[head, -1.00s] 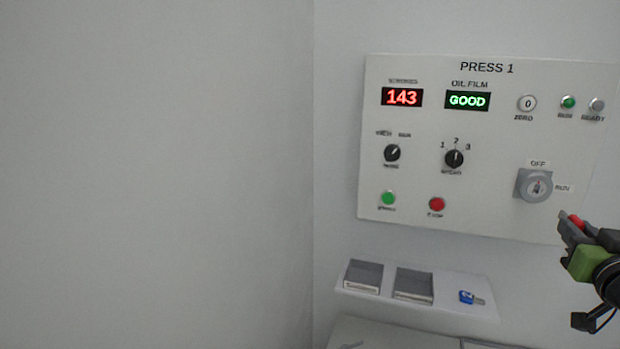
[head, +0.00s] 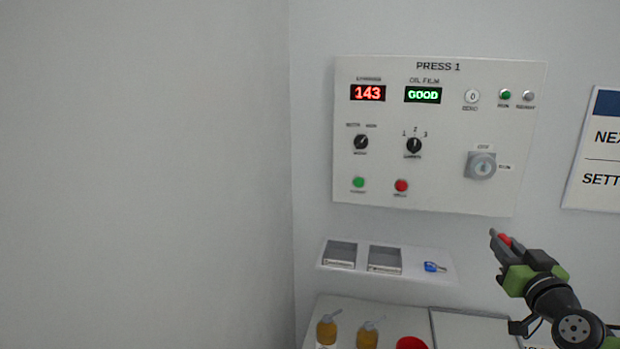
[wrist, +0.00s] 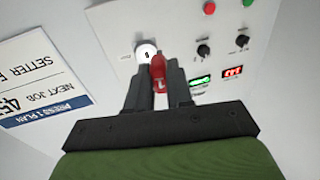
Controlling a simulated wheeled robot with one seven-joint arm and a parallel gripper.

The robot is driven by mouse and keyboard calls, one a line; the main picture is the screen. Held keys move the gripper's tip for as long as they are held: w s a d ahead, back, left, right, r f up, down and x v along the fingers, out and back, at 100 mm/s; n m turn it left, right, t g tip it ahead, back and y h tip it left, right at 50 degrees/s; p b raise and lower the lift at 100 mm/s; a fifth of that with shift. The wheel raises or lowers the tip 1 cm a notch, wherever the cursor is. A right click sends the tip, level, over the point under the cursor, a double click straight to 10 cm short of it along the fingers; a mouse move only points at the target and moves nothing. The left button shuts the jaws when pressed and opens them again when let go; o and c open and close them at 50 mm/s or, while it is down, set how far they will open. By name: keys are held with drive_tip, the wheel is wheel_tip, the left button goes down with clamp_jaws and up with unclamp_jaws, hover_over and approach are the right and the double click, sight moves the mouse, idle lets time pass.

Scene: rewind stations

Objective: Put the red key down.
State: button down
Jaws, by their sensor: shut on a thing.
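The red key (wrist: 158,72) is held between the two fingers of my gripper (wrist: 158,90) in the wrist view. In the head view my gripper (head: 498,238) is shut on the red key (head: 505,240), in the air below and right of the PRESS 1 panel's key switch (head: 481,166). The shelf (head: 410,256) below the panel holds two grey open trays (head: 340,253) (head: 385,259) and a blue key (head: 434,267) at its right. My gripper is right of the shelf and apart from it.
The PRESS 1 panel (head: 440,190) shows 143 and GOOD. Below the shelf, a light surface (head: 400,308) carries two yellowish bottles (head: 327,329) (head: 368,335) and a red round thing (head: 411,343). A sign (head: 600,150) hangs at the right. The air between gripper and shelf is clear.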

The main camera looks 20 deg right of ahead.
drive_tip(key=w+a+f+n+y, duration=0.4)
drive_tip(key=a+f+y, duration=0.35)
drive_tip(key=f, duration=0.35)
drive_tip(key=w+a+f+n+y, duration=0.4)
drive_tip(key=a+f+y, duration=0.3)
drive_tip(key=f, duration=0.5)
drive_tip(key=s+a+f+n+g+y, duration=0.1)
drive_tip(key=a+f+n+g+y, duration=0.2)
drive_tip(key=a, duration=0.8)
drive_tip(key=s+a+f+n+g+y, duration=0.1)
drive_tip(key=a+f+n+g+y, duration=0.2)
drive_tip(key=a, duration=0.9)
drive_tip(key=shift+s+f+n+g+y, duration=0.3)
drive_tip(key=shift+s+f+n+y, duration=0.05)
drive_tip(key=shift+f+n+y, duration=0.2)
